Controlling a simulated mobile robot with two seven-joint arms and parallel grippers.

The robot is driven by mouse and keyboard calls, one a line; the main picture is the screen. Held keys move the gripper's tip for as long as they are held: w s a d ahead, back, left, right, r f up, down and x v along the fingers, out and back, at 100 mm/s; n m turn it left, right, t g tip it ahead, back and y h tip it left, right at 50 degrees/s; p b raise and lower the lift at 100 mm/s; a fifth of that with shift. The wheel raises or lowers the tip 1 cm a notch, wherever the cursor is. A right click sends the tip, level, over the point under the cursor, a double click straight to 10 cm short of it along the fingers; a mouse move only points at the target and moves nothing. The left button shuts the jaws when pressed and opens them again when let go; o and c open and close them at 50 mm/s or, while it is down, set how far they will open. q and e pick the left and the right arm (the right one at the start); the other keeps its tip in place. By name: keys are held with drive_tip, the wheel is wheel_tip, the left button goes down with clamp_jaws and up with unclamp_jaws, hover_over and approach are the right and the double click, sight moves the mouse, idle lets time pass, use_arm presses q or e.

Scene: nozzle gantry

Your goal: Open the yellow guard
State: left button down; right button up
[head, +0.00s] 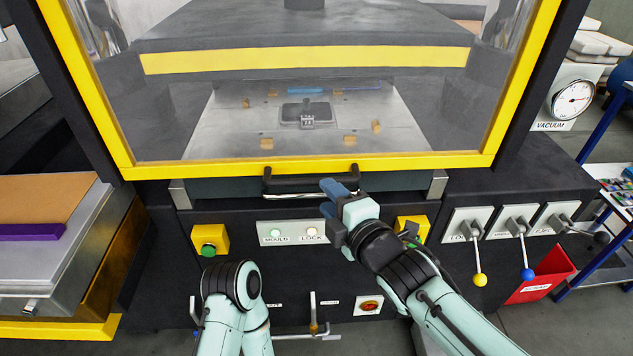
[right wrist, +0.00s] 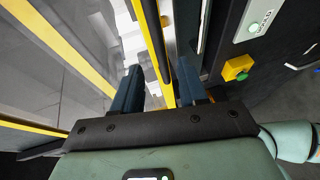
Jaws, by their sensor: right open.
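The yellow guard (head: 220,170) is a yellow frame around a clear pane, down across the front of the press. A black handle (head: 300,180) is fixed at the middle of its lower bar. My right gripper (head: 331,198) is open, with its blue fingers close to the right end of this handle. In the right wrist view, the open fingers (right wrist: 160,88) have the guard's yellow bar (right wrist: 154,45) showing between them. I cannot tell whether they touch anything. My left arm shows low in the head view, but its gripper is not in view.
A grey plate (head: 235,135) with small parts lies behind the pane. Green-button yellow boxes (head: 209,240) flank the handle below. Levers (head: 477,255) and a vacuum gauge (head: 573,98) are at the right. A bench with a tan board (head: 40,200) stands at the left.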

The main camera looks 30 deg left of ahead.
sight(316, 183)
drive_tip(key=p+x, duration=0.1)
drive_tip(key=x, duration=0.6)
drive_tip(key=shift+w+a, duration=0.25)
clamp_jaws()
